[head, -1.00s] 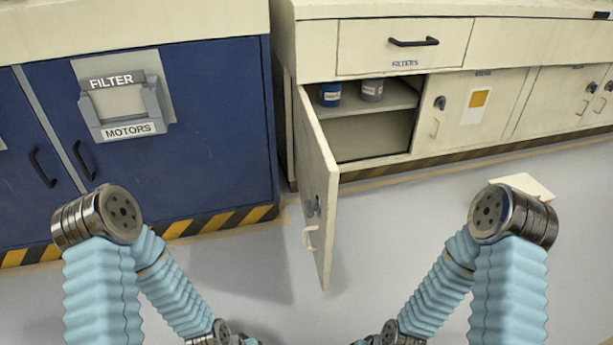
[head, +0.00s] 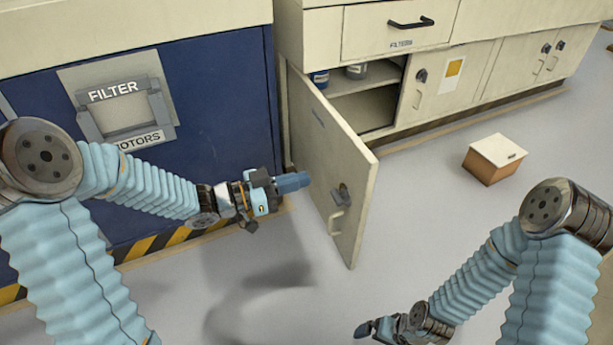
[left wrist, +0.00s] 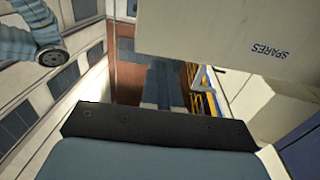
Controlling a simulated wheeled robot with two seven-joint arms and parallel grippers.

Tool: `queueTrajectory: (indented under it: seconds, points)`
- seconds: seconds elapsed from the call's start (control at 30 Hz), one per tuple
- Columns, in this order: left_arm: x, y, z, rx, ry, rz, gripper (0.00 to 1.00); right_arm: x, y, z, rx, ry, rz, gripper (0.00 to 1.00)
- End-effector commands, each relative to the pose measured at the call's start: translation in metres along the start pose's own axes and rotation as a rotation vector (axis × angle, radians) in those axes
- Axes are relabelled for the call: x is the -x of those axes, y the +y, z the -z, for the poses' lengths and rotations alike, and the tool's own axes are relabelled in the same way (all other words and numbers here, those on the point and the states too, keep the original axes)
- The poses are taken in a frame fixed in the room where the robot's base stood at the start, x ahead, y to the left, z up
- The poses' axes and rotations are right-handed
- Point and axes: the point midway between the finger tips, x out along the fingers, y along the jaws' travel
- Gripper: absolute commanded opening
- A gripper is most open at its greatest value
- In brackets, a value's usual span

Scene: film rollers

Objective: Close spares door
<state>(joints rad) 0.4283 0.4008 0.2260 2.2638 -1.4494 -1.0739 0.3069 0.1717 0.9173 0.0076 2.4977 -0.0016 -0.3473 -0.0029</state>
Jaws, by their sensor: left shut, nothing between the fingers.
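The spares door (head: 338,175) is a cream cabinet door with a dark latch and a pale handle. It stands open, swung out from the cabinet, hinged at its left edge. In the left wrist view the door (left wrist: 215,35) fills the upper right, with "SPARES" lettered on it. My left gripper (head: 300,181) is shut and empty, its tip at the door's outer face near the hinge side; I cannot tell whether it touches. My right gripper (head: 365,329) is low, right of centre, away from the door; its jaws are too small to tell.
Inside the open cabinet, cans (head: 356,71) stand on a shelf (head: 368,78). The filters drawer (head: 398,28) above is shut. A blue cabinet (head: 215,90) stands to the left. A box with a white top (head: 495,150) sits on the floor at right. Floor before the cabinets is otherwise clear.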

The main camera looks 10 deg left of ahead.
Motion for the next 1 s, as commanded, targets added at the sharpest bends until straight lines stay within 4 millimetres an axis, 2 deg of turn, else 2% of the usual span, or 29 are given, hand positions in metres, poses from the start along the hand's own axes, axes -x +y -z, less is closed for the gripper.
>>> queueTrajectory:
  seconds: [0.3,0.5,0.7,1.0]
  points:
    - [-0.069,0.001,-0.002,0.002,0.0,-0.003,0.0,-0.009,0.002,-0.001,0.001,-0.003,0.002,1.0]
    - [-0.101,0.001,-0.002,0.003,-0.001,-0.001,0.0,-0.013,0.003,-0.001,0.001,-0.004,0.003,1.0]
    - [-0.115,0.0,-0.001,0.002,-0.001,0.001,0.0,-0.014,0.003,-0.001,0.001,-0.005,0.004,1.0]
    - [-0.117,0.0,-0.001,0.002,-0.002,0.002,0.0,-0.014,0.003,-0.001,0.001,-0.005,0.004,1.0]
